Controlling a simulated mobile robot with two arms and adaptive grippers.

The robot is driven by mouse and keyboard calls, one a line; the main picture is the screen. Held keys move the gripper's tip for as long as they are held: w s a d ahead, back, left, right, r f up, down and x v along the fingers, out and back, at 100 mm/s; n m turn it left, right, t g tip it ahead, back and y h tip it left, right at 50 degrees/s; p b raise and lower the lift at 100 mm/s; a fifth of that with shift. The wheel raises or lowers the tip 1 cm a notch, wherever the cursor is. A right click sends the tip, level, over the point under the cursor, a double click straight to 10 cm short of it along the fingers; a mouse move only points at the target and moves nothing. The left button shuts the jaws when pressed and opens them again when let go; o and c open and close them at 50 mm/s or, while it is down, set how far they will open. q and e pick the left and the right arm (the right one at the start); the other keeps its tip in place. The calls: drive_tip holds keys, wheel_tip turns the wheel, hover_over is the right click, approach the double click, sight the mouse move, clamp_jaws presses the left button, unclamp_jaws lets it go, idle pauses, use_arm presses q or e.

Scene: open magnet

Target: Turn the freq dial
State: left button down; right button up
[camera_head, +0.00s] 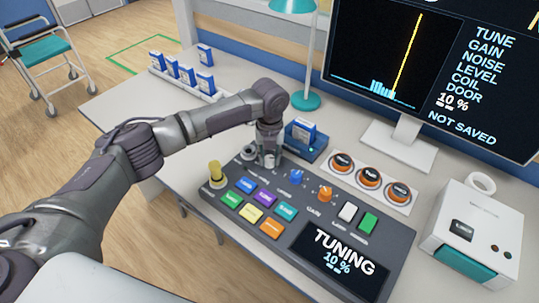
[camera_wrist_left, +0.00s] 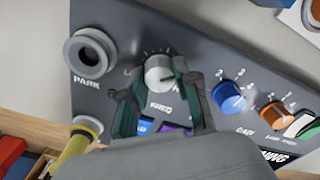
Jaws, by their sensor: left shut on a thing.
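The freq dial (camera_wrist_left: 158,70) is a pale grey knob with tick marks around it, on the dark control panel (camera_head: 222,190). In the left wrist view it sits between the two fingers of my left gripper (camera_wrist_left: 156,84), which is shut on it. In the head view my left gripper (camera_head: 268,158) reaches down to the panel's back left part and mostly hides the dial. The panel display (camera_head: 338,258) reads TUNING 10 %. My right gripper is not in view.
A blue knob (camera_head: 296,177), an orange knob (camera_head: 325,194) and several coloured buttons sit close by. A yellow-topped lever (camera_head: 215,172) stands at the panel's left and a PARK socket (camera_wrist_left: 90,52) beside the dial. The monitor (camera_head: 430,70) reads 10 %, NOT SAVED.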

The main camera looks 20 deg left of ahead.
use_arm(q)
drive_tip(key=n+p, duration=0.3)
drive_tip(key=shift+r, duration=0.25)
drive_tip(key=shift+n+p, duration=0.85)
drive_tip(key=shift+n, duration=0.05)
drive_tip(key=n+p, duration=0.4)
drive_tip(key=n, duration=0.1)
drive_tip(key=shift+f+n, duration=0.1)
drive_tip(key=shift+n, duration=0.2)
drive_tip(key=n+p, duration=0.3)
drive_tip(key=n, duration=0.2)
drive_tip(key=n+p, duration=0.1)
drive_tip(key=n, duration=0.2)
drive_tip(key=shift+n, duration=0.3)
drive_tip(key=shift+f+n+p, duration=0.1)
drive_tip(key=shift+n+p, duration=0.6)
drive_tip(key=shift+n, duration=0.5)
drive_tip(key=shift+w, duration=0.1)
